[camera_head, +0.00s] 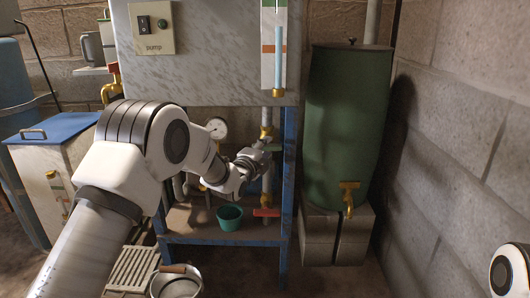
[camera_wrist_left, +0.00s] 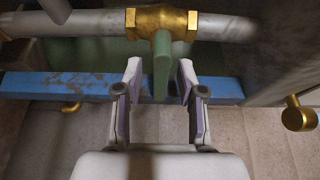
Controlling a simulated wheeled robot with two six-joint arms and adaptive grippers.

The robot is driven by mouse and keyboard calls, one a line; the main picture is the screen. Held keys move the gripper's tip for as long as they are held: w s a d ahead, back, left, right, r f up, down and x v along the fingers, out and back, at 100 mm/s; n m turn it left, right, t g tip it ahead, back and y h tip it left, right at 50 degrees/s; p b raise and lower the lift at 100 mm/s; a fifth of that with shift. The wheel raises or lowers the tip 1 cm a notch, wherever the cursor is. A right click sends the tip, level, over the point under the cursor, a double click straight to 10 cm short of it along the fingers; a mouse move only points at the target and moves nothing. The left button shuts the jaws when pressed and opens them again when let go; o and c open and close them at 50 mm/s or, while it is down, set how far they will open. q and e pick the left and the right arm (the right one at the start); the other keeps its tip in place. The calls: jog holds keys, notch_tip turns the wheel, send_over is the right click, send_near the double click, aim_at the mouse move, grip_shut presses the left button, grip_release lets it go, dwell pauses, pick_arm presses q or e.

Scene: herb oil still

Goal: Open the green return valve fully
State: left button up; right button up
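The green valve lever (camera_wrist_left: 162,62) hangs from a brass valve body (camera_wrist_left: 160,18) on a grey pipe in the left wrist view. My left gripper (camera_wrist_left: 160,82) is open, with one finger on each side of the lever and gaps visible between them. In the head view my left gripper (camera_head: 257,154) is at the vertical pipe below the brass fitting (camera_head: 266,132), inside the blue frame. The gripper hides most of the valve there. My right gripper is out of view; only part of my right arm shows at the lower right edge.
A red-handled valve (camera_head: 266,212) is lower on the same pipe, beside a teal cup (camera_head: 229,217). A pressure gauge (camera_head: 216,128) is left of the gripper. The blue frame post (camera_head: 288,185) and green tank (camera_head: 343,125) with brass tap (camera_head: 348,196) stand to the right.

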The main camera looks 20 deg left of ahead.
pick_arm(q)
grip_shut()
jog(key=shift+n, duration=0.3)
jog(key=n, duration=0.1)
jog(key=n+t, duration=0.1)
jog(key=n, duration=0.1)
jog(key=shift+f+n+t, duration=0.2)
jog(key=shift+n+t, duration=0.1)
jog(key=n+y, duration=0.1)
jog(key=n, duration=0.1)
jog(key=n+t, duration=0.1)
jog(key=n, duration=0.2)
jog(key=shift+d+t+y, duration=0.1)
jog(key=shift+t+y, duration=0.2)
jog(key=shift+y, duration=0.1)
jog(key=n+y, duration=0.1)
jog(key=n, duration=0.2)
jog(key=n+y+p, duration=0.1)
jog(key=n, duration=0.2)
jog(key=shift+d+n+t+y, duration=0.1)
jog(key=shift+n+t+y, duration=0.2)
jog(key=shift+t+y, duration=0.1)
jog(key=n+y, duration=0.1)
jog(key=n, duration=0.2)
jog(key=n+y+p, duration=0.1)
jog(key=n+y, duration=0.1)
jog(key=n, duration=0.2)
jog(key=shift+f, duration=0.1)
jog(key=shift+g+y, duration=0.3)
jog(key=shift+y, duration=0.1)
